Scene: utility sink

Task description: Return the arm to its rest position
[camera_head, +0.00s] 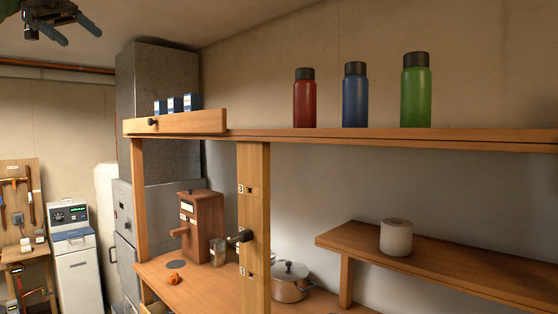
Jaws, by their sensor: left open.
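My left gripper (80,34) hangs at the top left corner of the head view, cut off by the top edge. Its two dark grey-blue fingers are spread apart, and nothing shows between them. It is high up, in front of the far wall and ceiling, and appears clear of the shelf. Most of my left arm is outside the frame. My right gripper does not show.
A wooden shelf (470,135) holds a red bottle (304,100), a blue bottle (355,98) and a green bottle (416,95). A wooden post (253,210) stands below. A white roll (396,238) sits on a lower shelf (450,262). A pot (288,283) and brown grinder (203,225) are below.

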